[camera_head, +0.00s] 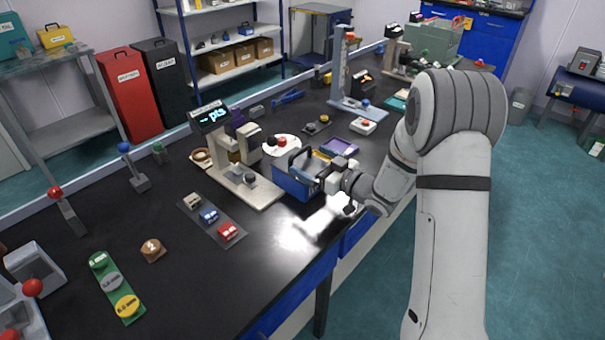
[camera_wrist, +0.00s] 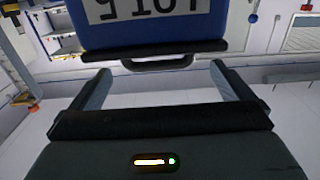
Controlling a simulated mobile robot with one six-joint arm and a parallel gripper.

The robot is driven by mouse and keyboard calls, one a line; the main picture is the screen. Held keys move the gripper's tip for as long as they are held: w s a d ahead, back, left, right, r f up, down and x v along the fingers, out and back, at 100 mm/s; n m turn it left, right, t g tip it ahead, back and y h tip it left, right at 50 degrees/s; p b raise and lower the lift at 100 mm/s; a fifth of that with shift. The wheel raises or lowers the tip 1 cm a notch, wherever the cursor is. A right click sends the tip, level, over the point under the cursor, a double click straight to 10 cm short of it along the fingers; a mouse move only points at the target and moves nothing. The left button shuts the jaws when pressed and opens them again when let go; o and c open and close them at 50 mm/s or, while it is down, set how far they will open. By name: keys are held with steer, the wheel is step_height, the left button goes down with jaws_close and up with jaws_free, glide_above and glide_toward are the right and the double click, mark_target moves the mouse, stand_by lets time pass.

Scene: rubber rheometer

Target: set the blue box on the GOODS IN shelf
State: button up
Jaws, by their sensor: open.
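The blue box (camera_head: 292,184) stands on the black bench near its front edge, right of the grey instrument with the lit display. In the wrist view the blue box (camera_wrist: 150,25) fills the top, with a white label upside down and a dark handle (camera_wrist: 156,63) on its near side. My gripper (camera_head: 330,180) is beside the box's right side. In the wrist view my gripper (camera_wrist: 162,82) is open, its fingers apart on either side of the handle, with nothing between them. No GOODS IN sign is readable; a grey shelf unit (camera_head: 75,130) stands at left.
The bench (camera_head: 170,290) carries a grey instrument (camera_head: 240,165), a tray of small coloured blocks (camera_head: 212,216) and a white plate (camera_head: 282,145). A back rack (camera_head: 240,70) holds cardboard boxes. Red (camera_head: 128,90) and black bins stand behind the bench. The floor (camera_head: 540,230) at right is clear.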

mark_target(300, 154)
steer(key=p+x, duration=0.1)
steer(key=x, duration=0.4)
steer(key=shift+w+f, duration=0.1)
steer(key=shift+w, duration=0.05)
steer(key=shift+c, duration=0.2)
steer(key=c, duration=1.8)
steer(key=shift+c, duration=0.4)
steer(key=shift+r, duration=0.2)
